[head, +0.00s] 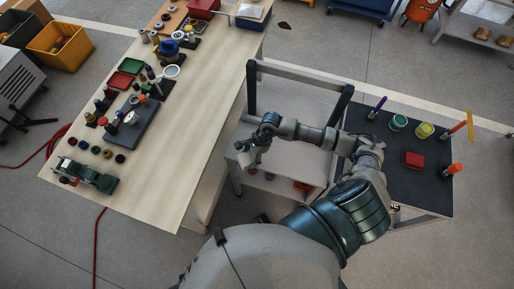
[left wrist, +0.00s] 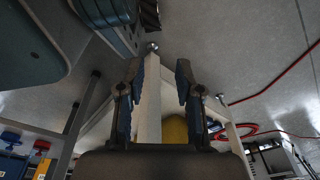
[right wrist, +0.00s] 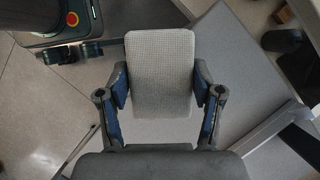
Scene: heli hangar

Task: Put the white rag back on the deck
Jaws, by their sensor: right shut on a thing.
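The white rag (right wrist: 160,75) is a pale, finely textured rectangle in the right wrist view. My right gripper (right wrist: 164,90) is shut on it, with a finger at each side edge. In the head view my right gripper (head: 250,155) is over the left edge of the pale deck (head: 295,165) of a grey cart; the rag is hard to make out there. A grey flat surface (right wrist: 225,60) lies behind the rag in the right wrist view; the gap between them is unclear. My left gripper (left wrist: 158,80) is open and empty, seen only in its wrist view, near a pale post.
A long wooden table (head: 185,120) with many small parts stands left of the cart. The cart's raised frame (head: 300,72) borders the far side. Red hose (head: 97,245) lies on the floor.

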